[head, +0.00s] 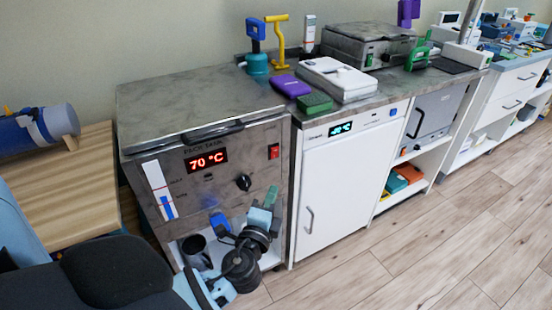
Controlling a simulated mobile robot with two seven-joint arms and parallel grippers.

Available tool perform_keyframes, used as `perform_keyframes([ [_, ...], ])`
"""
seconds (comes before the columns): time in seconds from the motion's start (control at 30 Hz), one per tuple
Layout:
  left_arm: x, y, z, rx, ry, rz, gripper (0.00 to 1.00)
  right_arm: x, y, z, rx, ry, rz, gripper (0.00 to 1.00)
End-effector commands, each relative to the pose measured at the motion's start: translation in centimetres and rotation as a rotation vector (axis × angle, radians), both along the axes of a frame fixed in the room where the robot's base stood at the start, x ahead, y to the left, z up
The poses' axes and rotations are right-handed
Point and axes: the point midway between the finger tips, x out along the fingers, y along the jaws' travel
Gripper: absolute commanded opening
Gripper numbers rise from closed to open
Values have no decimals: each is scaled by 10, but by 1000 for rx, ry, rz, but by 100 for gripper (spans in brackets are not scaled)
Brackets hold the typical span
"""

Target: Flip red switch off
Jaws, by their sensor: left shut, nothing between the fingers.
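The red switch (273,152) is a small rocker on the upper right of the front panel of a grey metal pack tank (200,108). The tank's display (207,161) is lit and reads 70 °C in red. I cannot tell from the picture which side of the switch is pressed in. My left gripper (269,196) is shut and empty, in front of the tank's lower right front. It is below the switch and apart from it in the picture. My right gripper is not in view.
A black knob (243,182) sits below and left of the switch. A white cabinet (345,165) with a handle stands right of the tank. The wooden floor at the right is clear.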

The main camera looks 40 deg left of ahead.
Motion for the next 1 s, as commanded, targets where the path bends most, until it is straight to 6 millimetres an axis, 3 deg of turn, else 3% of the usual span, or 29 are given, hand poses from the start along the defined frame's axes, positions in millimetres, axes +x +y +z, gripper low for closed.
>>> perform_keyframes([
  [0.17, 18, 7, 3, 1, -2, 0, 0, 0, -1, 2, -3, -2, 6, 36],
  [0.6, 92, 38, 10, 2, -2, 1, 0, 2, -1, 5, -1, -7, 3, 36],
  [0.8, 101, 63, 13, 2, 0, 0, 0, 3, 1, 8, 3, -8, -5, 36],
  [1.0, 105, 73, 14, 0, 0, 0, 0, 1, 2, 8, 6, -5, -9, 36],
])
